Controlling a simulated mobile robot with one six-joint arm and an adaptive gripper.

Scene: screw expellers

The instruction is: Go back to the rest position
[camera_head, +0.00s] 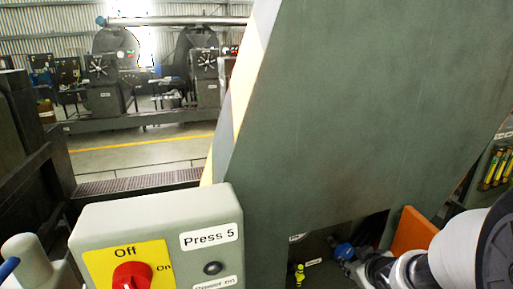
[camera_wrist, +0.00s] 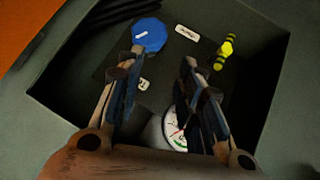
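My gripper (camera_wrist: 163,72) is open in the wrist view, its two dark fingers apart with nothing between them. It faces a dark recess (camera_wrist: 262,75) in the grey-green machine. A blue round knob (camera_wrist: 149,35) lies beyond the left fingertip, and a yellow-and-black handle (camera_wrist: 225,50) lies to the right. A round white dial (camera_wrist: 174,130) shows partly between the fingers, the rest hidden by the right one. In the head view my arm reaches in from the lower right towards the recess, where the blue knob (camera_head: 344,251) and yellow handle (camera_head: 299,273) also show.
A large green machine panel (camera_head: 340,110) fills the middle right. A box labelled Press 5 (camera_head: 160,225) with a red switch (camera_head: 132,275) stands in front. An orange panel (camera_head: 413,232) is close to my arm. Other machines (camera_head: 115,70) stand far back beyond open floor (camera_head: 140,158).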

